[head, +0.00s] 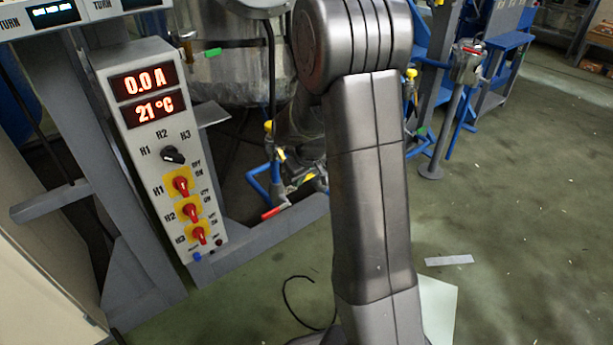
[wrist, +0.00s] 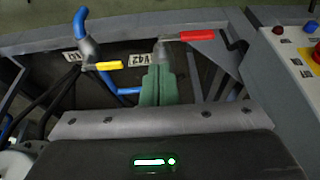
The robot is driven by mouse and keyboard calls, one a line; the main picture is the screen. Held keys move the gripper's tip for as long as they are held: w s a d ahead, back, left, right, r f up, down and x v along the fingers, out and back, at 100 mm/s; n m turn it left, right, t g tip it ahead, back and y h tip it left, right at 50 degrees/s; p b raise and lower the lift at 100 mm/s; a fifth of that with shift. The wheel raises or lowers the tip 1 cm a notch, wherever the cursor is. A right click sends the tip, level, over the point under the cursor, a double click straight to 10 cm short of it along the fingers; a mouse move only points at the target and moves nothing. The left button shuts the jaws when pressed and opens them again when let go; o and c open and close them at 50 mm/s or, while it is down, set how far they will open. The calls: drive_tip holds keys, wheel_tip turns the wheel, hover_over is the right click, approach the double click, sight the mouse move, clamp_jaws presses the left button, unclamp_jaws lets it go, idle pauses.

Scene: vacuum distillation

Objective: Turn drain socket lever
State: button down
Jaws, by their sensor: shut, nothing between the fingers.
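In the wrist view, a red-handled lever (wrist: 197,36) sits on a small valve and points right. Beside it is a label reading what looks like V42 (wrist: 127,60). A yellow lever (wrist: 110,65) on a blue pipe valve is to its left. I cannot tell from labels which is the drain socket lever. My gripper (wrist: 159,70) is shut and empty, its green fingers just in front of the red lever's valve; contact is unclear. In the head view, a red lever (head: 272,213) shows low beside my arm, which hides most of the gripper.
A control panel (head: 160,140) with red displays and knobs stands left of my arm. A grey frame beam (head: 270,238) runs below the valves. Blue pipes (head: 262,183) and a metal vessel (head: 235,70) are behind. Open floor lies at right.

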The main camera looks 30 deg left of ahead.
drive_tip(key=shift+w+a+f, duration=0.2)
drive_tip(key=shift+a+f, duration=0.25)
drive_tip(key=shift+f, duration=0.25)
drive_tip(key=shift+w+a+f, duration=0.2)
drive_tip(key=shift+a+f, duration=0.25)
drive_tip(key=shift+f, duration=0.25)
